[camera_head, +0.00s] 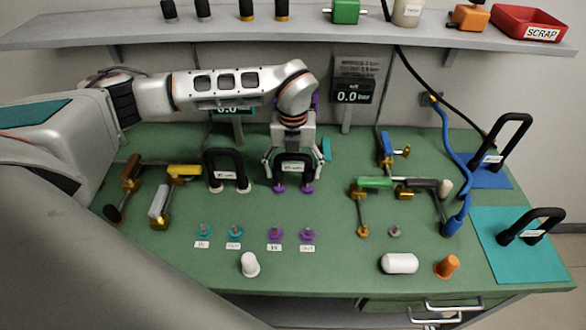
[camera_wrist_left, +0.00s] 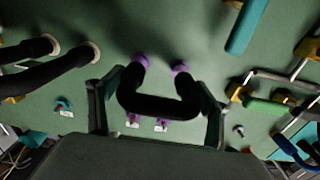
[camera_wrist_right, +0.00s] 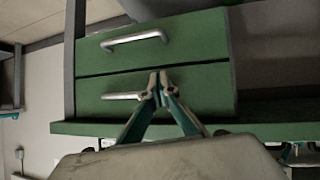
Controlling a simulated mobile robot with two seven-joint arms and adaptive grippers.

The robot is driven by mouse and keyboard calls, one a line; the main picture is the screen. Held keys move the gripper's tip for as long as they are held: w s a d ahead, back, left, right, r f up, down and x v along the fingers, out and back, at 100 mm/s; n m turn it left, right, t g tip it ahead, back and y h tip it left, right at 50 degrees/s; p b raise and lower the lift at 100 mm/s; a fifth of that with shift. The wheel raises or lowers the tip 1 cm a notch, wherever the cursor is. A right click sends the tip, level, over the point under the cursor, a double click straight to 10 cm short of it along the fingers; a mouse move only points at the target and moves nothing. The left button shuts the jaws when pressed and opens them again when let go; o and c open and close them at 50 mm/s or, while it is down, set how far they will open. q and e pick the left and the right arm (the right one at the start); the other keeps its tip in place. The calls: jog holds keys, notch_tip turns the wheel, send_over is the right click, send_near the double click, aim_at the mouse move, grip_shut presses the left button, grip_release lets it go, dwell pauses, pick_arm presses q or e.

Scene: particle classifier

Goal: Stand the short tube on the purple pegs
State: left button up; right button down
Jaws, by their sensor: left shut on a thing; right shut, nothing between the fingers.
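My left gripper (camera_head: 293,165) is shut on a black U-shaped tube (camera_head: 294,160) with purple ends and a white label. The tube is upright, bend up, ends down, behind the purple pegs (camera_head: 291,234); whether it touches the bench I cannot tell. In the left wrist view the tube (camera_wrist_left: 160,106) lies between the fingers (camera_wrist_left: 158,115), and the purple pegs (camera_wrist_left: 147,124) show beyond its bend. The two purple pegs are bare, with labels in front. My right gripper (camera_wrist_right: 158,88) is shut and empty, in front of the green drawers (camera_wrist_right: 160,50).
Another black U-tube (camera_head: 226,165) with white ends stands left of the held one. Two teal pegs (camera_head: 220,231) are left of the purple pegs. A white capped cylinder (camera_head: 250,264) stands in front. Black U-tubes also stand on the blue mat (camera_head: 487,178) and teal mat (camera_head: 550,265).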

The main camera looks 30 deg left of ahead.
aim_at(293, 154)
pick_arm(q)
jog(key=shift+f+b, duration=0.95)
jog(key=shift+f, duration=0.85)
jog(key=o, duration=1.3)
notch_tip(293, 154, up, 12)
jog(key=shift+f, duration=0.1)
